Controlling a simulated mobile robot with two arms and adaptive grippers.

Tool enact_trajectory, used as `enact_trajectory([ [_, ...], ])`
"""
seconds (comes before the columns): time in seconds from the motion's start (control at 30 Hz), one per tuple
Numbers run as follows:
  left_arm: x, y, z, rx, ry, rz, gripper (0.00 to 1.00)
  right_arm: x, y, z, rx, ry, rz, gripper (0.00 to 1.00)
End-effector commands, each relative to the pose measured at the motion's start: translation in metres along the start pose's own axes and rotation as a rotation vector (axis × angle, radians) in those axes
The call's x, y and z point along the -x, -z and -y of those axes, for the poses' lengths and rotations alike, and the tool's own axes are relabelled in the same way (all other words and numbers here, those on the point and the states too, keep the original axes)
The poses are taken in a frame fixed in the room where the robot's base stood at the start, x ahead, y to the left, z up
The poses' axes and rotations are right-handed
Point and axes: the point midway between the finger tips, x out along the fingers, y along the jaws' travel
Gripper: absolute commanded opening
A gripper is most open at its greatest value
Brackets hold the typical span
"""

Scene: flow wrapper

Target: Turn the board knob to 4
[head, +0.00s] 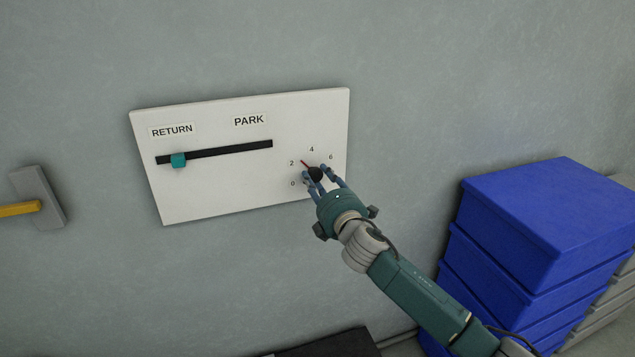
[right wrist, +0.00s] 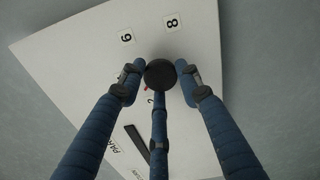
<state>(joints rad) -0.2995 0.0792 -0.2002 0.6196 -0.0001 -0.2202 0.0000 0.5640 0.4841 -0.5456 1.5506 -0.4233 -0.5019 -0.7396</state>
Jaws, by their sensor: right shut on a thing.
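The white board (head: 215,190) is on the grey wall. Its round black knob (head: 316,174) is at the lower right of the board, with labels 0, 2, 4 and 6 visible around it in the head view. A red pointer (head: 305,162) on the knob points up and left, between 2 and 4. My right gripper (head: 318,178) is shut on the knob. In the right wrist view the blue fingers close around the black knob (right wrist: 160,73), and the red pointer is mostly hidden. My left gripper is not in view.
The board also carries a slot with a teal slider (head: 178,160) near its left end, under the RETURN label; PARK is at the right. A grey plate with a yellow handle (head: 20,209) is on the wall at left. Blue stacked boxes (head: 545,225) stand at right.

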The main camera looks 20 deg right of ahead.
Motion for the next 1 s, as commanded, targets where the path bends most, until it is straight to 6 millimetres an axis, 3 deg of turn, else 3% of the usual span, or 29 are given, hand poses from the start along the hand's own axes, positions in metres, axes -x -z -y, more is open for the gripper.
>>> enact_trajectory([
  [0.6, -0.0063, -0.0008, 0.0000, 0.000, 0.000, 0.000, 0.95, -0.0006, -0.0051, 0.0011, -0.544, -0.004, 0.009, 0.08],
  [1.0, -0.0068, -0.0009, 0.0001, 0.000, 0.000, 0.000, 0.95, -0.0004, -0.0051, 0.0040, -0.719, 0.000, 0.011, 0.08],
])
